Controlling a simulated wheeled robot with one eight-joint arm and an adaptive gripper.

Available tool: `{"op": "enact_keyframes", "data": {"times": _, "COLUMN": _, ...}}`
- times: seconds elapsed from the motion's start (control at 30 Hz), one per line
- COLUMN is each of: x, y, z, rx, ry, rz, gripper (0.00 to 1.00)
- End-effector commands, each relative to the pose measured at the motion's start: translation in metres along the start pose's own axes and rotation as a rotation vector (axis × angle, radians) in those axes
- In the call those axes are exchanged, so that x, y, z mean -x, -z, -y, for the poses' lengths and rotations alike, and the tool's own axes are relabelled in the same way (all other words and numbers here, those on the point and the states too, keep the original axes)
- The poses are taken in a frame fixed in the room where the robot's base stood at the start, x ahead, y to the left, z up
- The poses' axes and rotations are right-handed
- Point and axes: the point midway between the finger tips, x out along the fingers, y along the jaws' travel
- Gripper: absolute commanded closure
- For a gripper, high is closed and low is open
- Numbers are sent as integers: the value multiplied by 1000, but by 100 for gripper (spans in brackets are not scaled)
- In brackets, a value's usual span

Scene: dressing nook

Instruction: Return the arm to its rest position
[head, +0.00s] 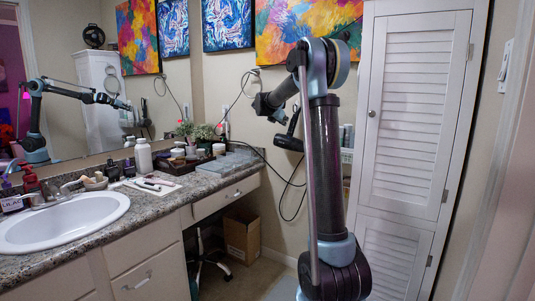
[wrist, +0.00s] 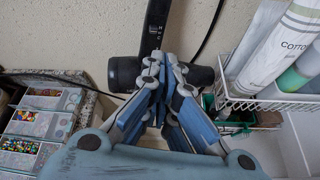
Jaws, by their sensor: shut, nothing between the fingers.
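My arm (head: 327,160) stands upright in the middle of the head view, bent at the top elbow, with its forearm angled down and left. My gripper (head: 266,104) is at the forearm's end, above the right end of the counter. In the wrist view my gripper (wrist: 166,66) has its fingers together with nothing between them. A black hair dryer (wrist: 126,74) on the wall shows behind the fingertips; I cannot tell whether they touch it. The hair dryer also shows in the head view (head: 289,141), just below and right of my gripper.
A granite counter (head: 155,205) with a white sink (head: 62,222) and bottles lies left. A louvered white cabinet (head: 415,110) stands right. A white wire rack (wrist: 270,103) with bottles and a box of colourful small items (wrist: 22,143) flank my gripper. Cords hang on the wall.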

Motion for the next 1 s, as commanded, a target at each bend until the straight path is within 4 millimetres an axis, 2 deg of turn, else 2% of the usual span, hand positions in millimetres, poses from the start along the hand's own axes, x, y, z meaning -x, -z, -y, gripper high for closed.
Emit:
{"op": "enact_keyframes", "data": {"times": 0.27, "x": 50, "y": 17, "z": 89, "rx": -335, "ry": 90, "rz": -102, "gripper": 100}}
{"op": "enact_keyframes", "data": {"times": 0.47, "x": 90, "y": 42, "z": 153, "rx": -593, "ry": 175, "rz": -172, "gripper": 100}}
{"op": "enact_keyframes", "data": {"times": 0.77, "x": 151, "y": 95, "z": 243, "rx": -969, "ry": 328, "rz": -258, "gripper": 100}}
{"op": "enact_keyframes", "data": {"times": 1.0, "x": 200, "y": 150, "z": 310, "rx": -1256, "ry": 473, "rz": -309, "gripper": 100}}
